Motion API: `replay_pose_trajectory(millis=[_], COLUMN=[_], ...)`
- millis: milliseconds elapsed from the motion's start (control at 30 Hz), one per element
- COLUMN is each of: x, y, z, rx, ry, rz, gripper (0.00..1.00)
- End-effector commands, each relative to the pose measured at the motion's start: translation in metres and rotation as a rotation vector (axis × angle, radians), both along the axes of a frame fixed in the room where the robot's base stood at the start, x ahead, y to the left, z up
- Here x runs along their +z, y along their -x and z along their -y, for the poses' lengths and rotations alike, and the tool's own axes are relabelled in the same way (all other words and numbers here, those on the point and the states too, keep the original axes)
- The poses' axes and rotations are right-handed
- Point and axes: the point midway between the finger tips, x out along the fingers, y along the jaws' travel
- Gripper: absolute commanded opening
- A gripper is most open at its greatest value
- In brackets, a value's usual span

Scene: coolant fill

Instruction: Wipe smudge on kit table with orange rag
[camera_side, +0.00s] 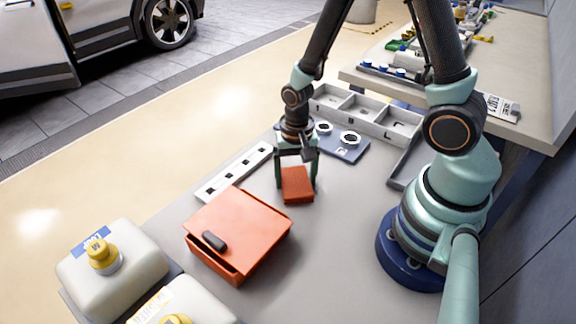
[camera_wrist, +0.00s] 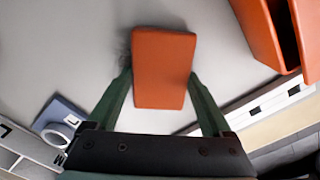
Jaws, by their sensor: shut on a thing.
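The orange rag (camera_side: 297,186) is a folded block at the middle of the grey kit table (camera_side: 335,225). My gripper (camera_side: 296,180) points down and is shut on the rag, one finger on each side. The wrist view shows the rag (camera_wrist: 163,65) between the green fingers, at or just above the table top; I cannot tell if it touches. A dark, faint smudge (camera_wrist: 123,48) shows beside the rag's left edge in the wrist view. Part of it may be under the rag. I cannot make out the smudge in the side view.
An orange case (camera_side: 240,230) lies just left and in front of the rag. A white strip with square holes (camera_side: 232,173) lies behind it. A blue plate with rings (camera_side: 342,150) and a grey divided tray (camera_side: 370,115) are farther back. White jugs (camera_side: 115,270) stand front left.

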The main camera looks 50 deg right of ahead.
Motion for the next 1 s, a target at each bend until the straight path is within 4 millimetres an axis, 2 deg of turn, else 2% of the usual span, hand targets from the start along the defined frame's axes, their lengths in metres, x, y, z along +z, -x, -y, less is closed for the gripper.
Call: replay_pose_trajectory(millis=[400,733,933,1000], x=[0.001,0.002,0.000,0.000], y=[-0.032,-0.044,-0.060,-0.067], z=[0.000,0.000,0.000,0.000], rx=[0.000,0.000,0.000,0.001], ry=[0.000,0.000,0.000,0.000], rz=[0.006,0.006,0.006,0.008], gripper=[0.39,0.39,0.40,0.25])
